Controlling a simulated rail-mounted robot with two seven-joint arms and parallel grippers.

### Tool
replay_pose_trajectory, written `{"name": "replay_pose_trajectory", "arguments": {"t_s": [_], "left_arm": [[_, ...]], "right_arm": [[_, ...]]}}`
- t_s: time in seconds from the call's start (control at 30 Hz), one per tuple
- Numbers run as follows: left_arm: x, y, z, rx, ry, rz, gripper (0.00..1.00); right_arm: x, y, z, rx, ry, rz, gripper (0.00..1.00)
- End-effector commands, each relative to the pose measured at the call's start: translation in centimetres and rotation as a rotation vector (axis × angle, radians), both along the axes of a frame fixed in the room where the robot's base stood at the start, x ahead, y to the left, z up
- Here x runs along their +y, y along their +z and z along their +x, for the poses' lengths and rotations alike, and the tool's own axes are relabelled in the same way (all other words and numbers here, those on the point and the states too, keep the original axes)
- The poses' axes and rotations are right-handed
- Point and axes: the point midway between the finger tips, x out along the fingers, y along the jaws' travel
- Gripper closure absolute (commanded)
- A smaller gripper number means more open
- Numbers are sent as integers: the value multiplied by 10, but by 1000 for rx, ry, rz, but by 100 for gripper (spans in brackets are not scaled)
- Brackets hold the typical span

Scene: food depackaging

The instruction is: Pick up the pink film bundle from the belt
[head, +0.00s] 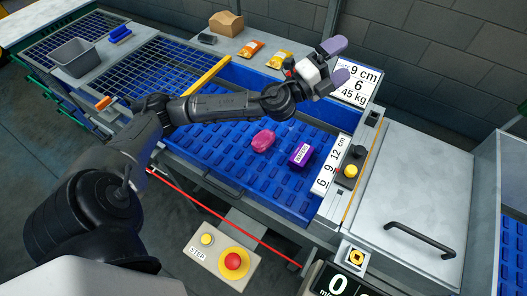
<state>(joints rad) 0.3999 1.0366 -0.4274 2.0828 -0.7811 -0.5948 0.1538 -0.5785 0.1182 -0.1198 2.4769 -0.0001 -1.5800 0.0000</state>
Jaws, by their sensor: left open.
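The pink film bundle (263,141) lies on the blue ribbed belt (215,158), near its middle. A purple box (300,155) with a white label lies just to its right, apart from it. My left gripper (345,61) is open, with two purple-grey fingers spread apart. It is above and behind the bundle, to the upper right, over the far edge of the belt near a white sign. Nothing shows between its fingers. My left arm crosses above the belt behind the bundle. My right gripper does not show.
A yellow bar (206,75) crosses the belt's left part. Orange and yellow packets (279,59) and a brown bag (226,24) lie on the back shelf. A stop button panel (222,257) is in front.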

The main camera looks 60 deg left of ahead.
Motion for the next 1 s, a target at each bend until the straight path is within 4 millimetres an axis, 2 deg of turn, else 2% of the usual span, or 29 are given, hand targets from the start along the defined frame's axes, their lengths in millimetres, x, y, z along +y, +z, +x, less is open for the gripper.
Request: {"name": "replay_pose_trajectory", "arguments": {"t_s": [0.03, 0.17, 0.27, 0.37, 0.47, 0.6, 0.7, 0.83, 1.0], "left_arm": [[-2, -9, 3, -18, -55, 117, 0], [-13, -31, 8, 15, -219, 410, 0], [-14, -63, 8, 107, -338, 614, 0], [-7, -101, 4, 251, -448, 795, 0], [10, -142, -4, 437, -540, 946, 0], [46, -194, -25, 752, -639, 1105, 0], [74, -222, -45, 987, -682, 1172, 0], [105, -243, -72, 1264, -707, 1209, 0], [131, -253, -100, 1524, -708, 1206, 0]], "right_arm": [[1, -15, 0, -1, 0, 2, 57], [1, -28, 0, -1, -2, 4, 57], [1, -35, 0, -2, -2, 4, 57], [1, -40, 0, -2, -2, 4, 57], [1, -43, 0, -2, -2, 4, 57], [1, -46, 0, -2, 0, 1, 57], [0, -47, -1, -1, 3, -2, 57], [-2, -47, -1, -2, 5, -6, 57], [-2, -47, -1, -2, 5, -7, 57]]}}
